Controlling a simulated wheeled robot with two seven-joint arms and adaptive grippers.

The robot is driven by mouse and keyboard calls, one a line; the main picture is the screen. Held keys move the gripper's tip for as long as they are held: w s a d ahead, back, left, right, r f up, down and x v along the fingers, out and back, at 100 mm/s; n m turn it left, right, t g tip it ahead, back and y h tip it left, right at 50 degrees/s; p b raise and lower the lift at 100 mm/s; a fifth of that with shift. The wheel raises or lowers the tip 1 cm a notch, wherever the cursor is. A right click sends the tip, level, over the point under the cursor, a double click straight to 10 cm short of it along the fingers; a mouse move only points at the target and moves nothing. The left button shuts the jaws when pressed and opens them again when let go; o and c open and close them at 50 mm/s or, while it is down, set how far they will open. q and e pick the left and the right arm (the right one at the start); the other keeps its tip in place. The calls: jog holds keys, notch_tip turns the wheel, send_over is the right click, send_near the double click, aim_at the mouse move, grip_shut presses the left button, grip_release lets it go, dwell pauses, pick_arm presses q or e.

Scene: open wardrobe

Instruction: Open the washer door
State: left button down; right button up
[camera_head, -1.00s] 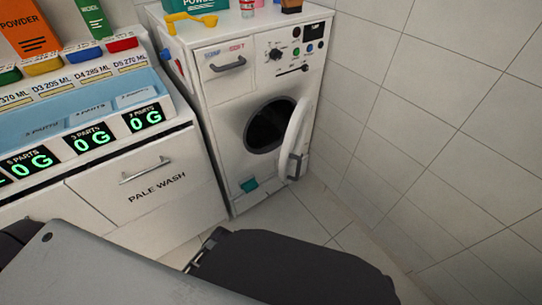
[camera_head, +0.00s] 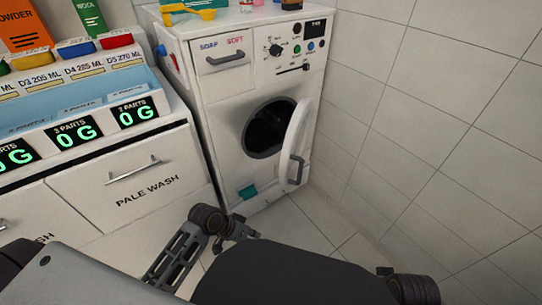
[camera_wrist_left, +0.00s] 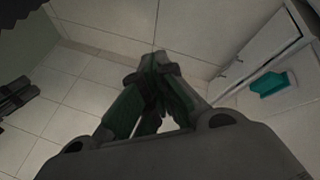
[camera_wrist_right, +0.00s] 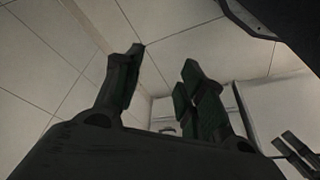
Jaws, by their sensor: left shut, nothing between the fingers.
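The white washer (camera_head: 232,110) stands against the tiled wall in the head view. Its round door (camera_head: 298,135) stands ajar, swung out to the right, and the dark drum opening (camera_head: 268,128) shows. A grey handle (camera_head: 296,170) is on the door's lower outer edge. My left gripper (camera_head: 246,231) is low in front of the washer, apart from the door. In the left wrist view its fingers (camera_wrist_left: 156,60) are together with nothing between them. In the right wrist view my right gripper (camera_wrist_right: 164,62) has its fingers apart and empty.
A white dosing counter with a pale wash drawer (camera_head: 135,180) stands left of the washer. Several bottles and a yellow scoop (camera_head: 180,8) sit on top. A teal flap (camera_head: 248,189) is low on the washer. Tiled floor (camera_head: 300,225) is clear; the right wall (camera_head: 440,130) is close.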

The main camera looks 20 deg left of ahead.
pick_arm(q)
jog(key=w+r+n+t+h, duration=0.1)
jog(key=w+r+n+h, duration=0.1)
jog(key=w+r+h, duration=0.35)
jog(key=w+a+r+n+t+h+b, duration=0.1)
jog(key=w+a+r+n+t+h, duration=0.2)
jog(key=w+a+r+n+t, duration=0.4)
jog(key=w+a+r, duration=0.4)
jog(key=w+a, duration=0.1)
jog(key=w, duration=0.1)
jog(key=shift+w+a+r+n, duration=0.2)
jog(key=shift+w+a+n, duration=0.2)
pick_arm(e)
jog(key=shift+y, duration=0.8)
jog(key=a, duration=0.1)
jog(key=s+a, duration=0.1)
jog(key=a, duration=0.2)
jog(key=shift+s+a+f, duration=0.2)
jog(key=shift+s, duration=0.1)
pick_arm(q)
jog(key=shift+d, duration=0.1)
